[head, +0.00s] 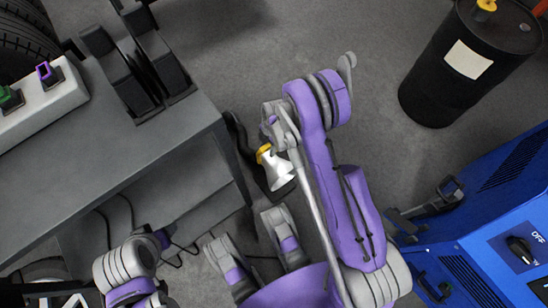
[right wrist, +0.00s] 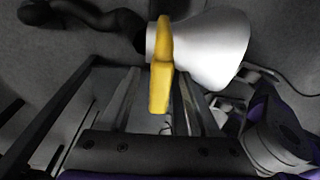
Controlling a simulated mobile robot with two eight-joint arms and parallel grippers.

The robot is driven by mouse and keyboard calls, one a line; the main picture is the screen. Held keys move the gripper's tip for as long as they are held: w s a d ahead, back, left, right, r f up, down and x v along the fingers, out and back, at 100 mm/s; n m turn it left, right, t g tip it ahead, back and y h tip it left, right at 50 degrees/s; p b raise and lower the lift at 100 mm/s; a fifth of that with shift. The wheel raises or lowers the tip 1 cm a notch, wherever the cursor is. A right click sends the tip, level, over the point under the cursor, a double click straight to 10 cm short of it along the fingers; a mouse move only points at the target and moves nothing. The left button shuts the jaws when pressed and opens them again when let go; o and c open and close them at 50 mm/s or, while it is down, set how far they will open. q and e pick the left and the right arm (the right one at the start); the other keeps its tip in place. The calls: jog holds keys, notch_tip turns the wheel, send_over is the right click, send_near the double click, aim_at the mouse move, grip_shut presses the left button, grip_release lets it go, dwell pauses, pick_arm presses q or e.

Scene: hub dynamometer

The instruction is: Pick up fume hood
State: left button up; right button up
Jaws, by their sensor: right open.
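The fume hood is a white cone (head: 279,174) with a yellow handle (head: 264,152) and a dark hose. It hangs beside the grey bench, below my right wrist. In the right wrist view, the white cone (right wrist: 205,50) points right and the yellow handle (right wrist: 160,80) stands across the space between the fingers of my right gripper (right wrist: 156,95). The gripper is open around or just short of the handle; contact cannot be told. In the head view, my right gripper (head: 270,132) is partly hidden by its own wrist. My left gripper is not in view.
A grey bench (head: 110,165) with black ramps (head: 125,65) and a white button box (head: 42,97) is at left. A black barrel (head: 470,60) stands at top right. A blue machine (head: 480,235) is at lower right. Open floor lies at top centre.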

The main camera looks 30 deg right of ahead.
grip_shut()
dwell(1.4)
